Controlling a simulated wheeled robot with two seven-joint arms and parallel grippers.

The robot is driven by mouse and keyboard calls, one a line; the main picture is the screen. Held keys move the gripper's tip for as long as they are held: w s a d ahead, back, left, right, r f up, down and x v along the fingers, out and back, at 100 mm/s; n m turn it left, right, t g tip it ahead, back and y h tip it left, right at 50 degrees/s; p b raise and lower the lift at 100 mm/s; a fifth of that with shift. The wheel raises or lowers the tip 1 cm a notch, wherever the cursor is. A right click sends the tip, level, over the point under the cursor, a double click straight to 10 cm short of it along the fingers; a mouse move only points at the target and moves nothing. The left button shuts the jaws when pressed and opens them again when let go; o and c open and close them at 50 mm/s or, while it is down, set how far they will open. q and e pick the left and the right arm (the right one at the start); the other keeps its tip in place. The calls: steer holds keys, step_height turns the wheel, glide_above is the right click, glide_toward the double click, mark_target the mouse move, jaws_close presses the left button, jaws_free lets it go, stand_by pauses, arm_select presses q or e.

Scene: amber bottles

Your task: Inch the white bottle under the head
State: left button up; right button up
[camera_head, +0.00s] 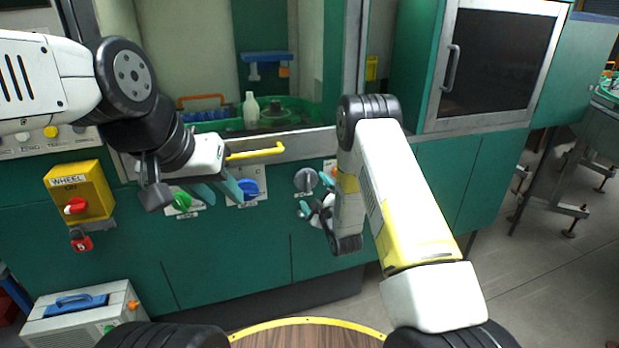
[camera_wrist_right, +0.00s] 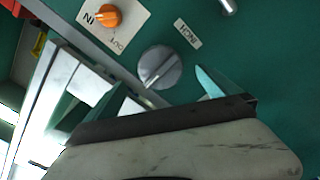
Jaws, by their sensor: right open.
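The white bottle (camera_head: 250,110) stands upright inside the machine's window opening, beside a green round part (camera_head: 273,115). A blue bracket (camera_head: 267,60) hangs behind and above it; I cannot tell whether this is the head. A grey knob (camera_head: 305,180) is on the green front panel, and in the right wrist view the knob (camera_wrist_right: 160,67) sits next to an INCH label (camera_wrist_right: 187,34). My right gripper (camera_head: 315,195) is open and empty, its teal fingers apart near the grey knob. My left gripper (camera_head: 217,190) is open and empty before the panel, near the green and blue knobs.
A yellow handle (camera_head: 256,151) runs along the window's lower edge. An orange IN/OUT knob (camera_wrist_right: 108,15) is close to the grey knob. A green knob (camera_head: 182,201), a blue knob (camera_head: 248,188) and a yellow WHEEL box (camera_head: 80,192) with a red padlock (camera_head: 81,240) are further left.

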mark_target(309, 184)
steer(key=x, duration=0.7)
steer(key=shift+w+a+f, duration=0.1)
steer(key=shift+w, duration=0.2)
steer(key=shift+c, duration=0.2)
steer(key=c, duration=1.3)
steer(key=shift+m, duration=0.4)
